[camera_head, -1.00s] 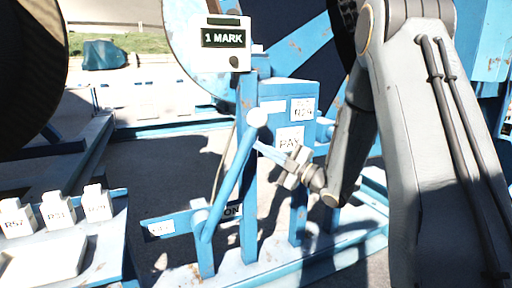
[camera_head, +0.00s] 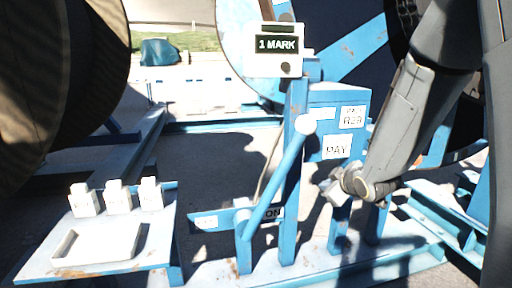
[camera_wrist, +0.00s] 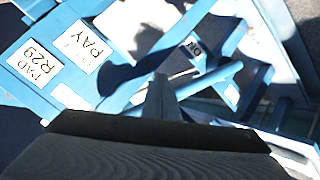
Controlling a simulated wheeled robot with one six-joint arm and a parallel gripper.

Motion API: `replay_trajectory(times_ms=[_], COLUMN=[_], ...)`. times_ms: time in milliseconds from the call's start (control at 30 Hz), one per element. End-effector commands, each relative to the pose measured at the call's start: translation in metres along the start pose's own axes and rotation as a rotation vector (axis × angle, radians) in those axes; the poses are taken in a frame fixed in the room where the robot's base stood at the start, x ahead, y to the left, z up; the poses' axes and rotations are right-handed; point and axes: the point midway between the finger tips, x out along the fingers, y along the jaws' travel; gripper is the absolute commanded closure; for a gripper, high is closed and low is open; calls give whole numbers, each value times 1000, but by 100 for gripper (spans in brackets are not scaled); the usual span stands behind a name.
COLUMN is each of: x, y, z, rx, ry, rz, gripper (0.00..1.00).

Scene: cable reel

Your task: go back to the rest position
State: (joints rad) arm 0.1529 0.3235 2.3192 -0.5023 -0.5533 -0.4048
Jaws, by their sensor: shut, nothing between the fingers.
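My gripper (camera_head: 332,190) is in front of the blue post with the PAY label (camera_head: 338,147), to the right of and below the lever's white knob (camera_head: 308,124). It is apart from the blue lever (camera_head: 272,185). In the wrist view my gripper (camera_wrist: 160,92) shows as one narrow grey shape with its fingers together and nothing held. The PAY label (camera_wrist: 84,46) and the R29 label (camera_wrist: 36,65) lie to its upper left there. My arm comes down from the upper right of the head view.
A white tray (camera_head: 100,243) and several white blocks (camera_head: 118,197) sit on a blue-edged table at the left. A box marked 1 MARK (camera_head: 277,48) stands on a blue upright. Large reels (camera_head: 60,80) rise behind. Blue floor rails (camera_head: 420,235) run at the right.

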Motion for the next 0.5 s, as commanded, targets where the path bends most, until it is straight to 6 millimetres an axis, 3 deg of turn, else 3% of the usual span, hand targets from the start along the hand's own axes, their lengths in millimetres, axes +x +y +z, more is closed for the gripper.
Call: replay_trajectory(times_ms=[167, 300, 500], x=[-59, -121, -206], y=[-44, -92, -154], z=[46, 76, 95], rx=[251, 455, 675], ry=[-326, -582, -874], rz=[-80, -147, -232], gripper=[100, 100, 100])
